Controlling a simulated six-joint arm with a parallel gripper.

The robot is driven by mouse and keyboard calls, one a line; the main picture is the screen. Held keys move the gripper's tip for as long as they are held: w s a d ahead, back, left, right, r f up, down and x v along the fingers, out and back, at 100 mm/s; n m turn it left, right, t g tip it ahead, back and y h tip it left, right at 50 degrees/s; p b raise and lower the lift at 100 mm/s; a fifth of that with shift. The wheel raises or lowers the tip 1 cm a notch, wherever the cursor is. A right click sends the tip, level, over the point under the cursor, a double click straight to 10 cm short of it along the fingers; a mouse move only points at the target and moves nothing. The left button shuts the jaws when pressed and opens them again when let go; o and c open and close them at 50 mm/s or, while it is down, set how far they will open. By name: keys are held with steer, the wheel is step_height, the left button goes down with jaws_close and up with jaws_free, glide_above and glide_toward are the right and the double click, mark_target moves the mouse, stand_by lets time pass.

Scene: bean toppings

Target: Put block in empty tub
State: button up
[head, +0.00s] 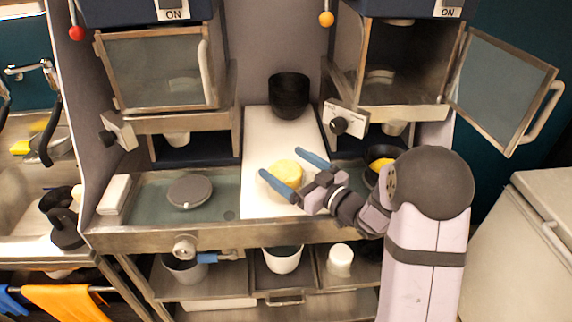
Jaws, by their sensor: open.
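A yellow block (287,173), rounded in outline, is on or just above the white board (258,140) in the middle of the counter. My gripper (281,163) is open, with one blue finger on each side of the block. I cannot tell whether either finger touches it. A white tub (283,265) with a dark inside stands on the shelf below the counter. It looks empty, but its bottom is hard to see. A smaller white container (340,259) stands to its right, and its inside is not clear.
Stacked black bowls (289,94) stand at the back of the board. A grey round lid (189,191) lies on the left. A pan (379,164) with yellow contents is partly behind my arm. The right cabinet door (503,85) is open. A pot (184,270) stands on the lower shelf.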

mark_target(307, 177)
steer(key=shift+b+v, duration=1)
steer(key=shift+v, duration=2.35)
steer(key=shift+w+r, duration=0.1)
steer(key=shift+r, duration=0.05)
